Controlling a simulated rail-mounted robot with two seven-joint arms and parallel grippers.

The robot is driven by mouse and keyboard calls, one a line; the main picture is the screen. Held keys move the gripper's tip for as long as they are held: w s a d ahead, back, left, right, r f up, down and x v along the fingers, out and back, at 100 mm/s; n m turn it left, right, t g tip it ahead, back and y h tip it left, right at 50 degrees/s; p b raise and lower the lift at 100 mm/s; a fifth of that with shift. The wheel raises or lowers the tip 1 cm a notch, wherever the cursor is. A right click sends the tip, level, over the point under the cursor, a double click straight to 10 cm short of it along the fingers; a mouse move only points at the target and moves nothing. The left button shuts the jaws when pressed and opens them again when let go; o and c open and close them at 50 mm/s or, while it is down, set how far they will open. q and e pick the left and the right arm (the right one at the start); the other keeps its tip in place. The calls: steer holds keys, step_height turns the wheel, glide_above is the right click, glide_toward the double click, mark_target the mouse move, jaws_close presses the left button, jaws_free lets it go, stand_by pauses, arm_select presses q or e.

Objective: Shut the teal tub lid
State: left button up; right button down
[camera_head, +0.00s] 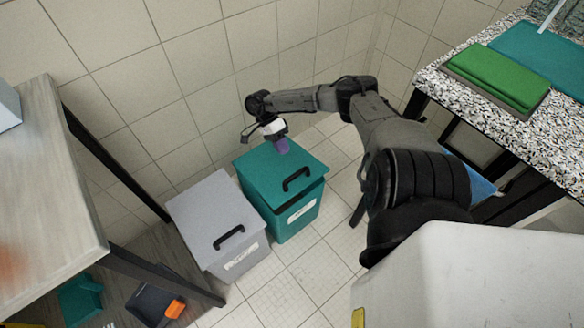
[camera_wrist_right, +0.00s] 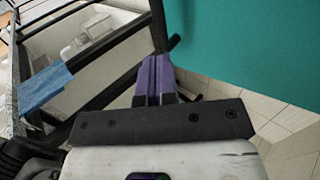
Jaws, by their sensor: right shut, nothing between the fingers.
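The teal tub (camera_head: 278,222) stands on the tiled floor by the wall, with a white label on its front. Its teal lid (camera_head: 262,178) with a black handle lies over the top, and a dark gap shows under its front edge, so it looks slightly raised there. My right gripper (camera_head: 283,147) is at the back part of the lid, purple fingers pointing down; I cannot tell if they touch it. In the right wrist view the purple fingers (camera_wrist_right: 156,80) are together and empty, beside a broad teal surface (camera_wrist_right: 250,45). My left gripper is not in view.
A grey lidded tub (camera_head: 208,212) stands close at the left of the teal one. A table (camera_head: 50,180) is at the left, and a speckled counter (camera_head: 470,100) with green and teal items is at the right. Floor in front is clear.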

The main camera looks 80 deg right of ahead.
steer(key=b+x, duration=0.1)
steer(key=x, duration=0.4)
steer(key=shift+s+a+f, duration=0.1)
steer(key=shift+f, duration=0.2)
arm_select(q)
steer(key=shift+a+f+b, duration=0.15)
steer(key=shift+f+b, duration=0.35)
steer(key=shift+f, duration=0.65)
arm_select(e)
steer(key=shift+x, duration=0.95)
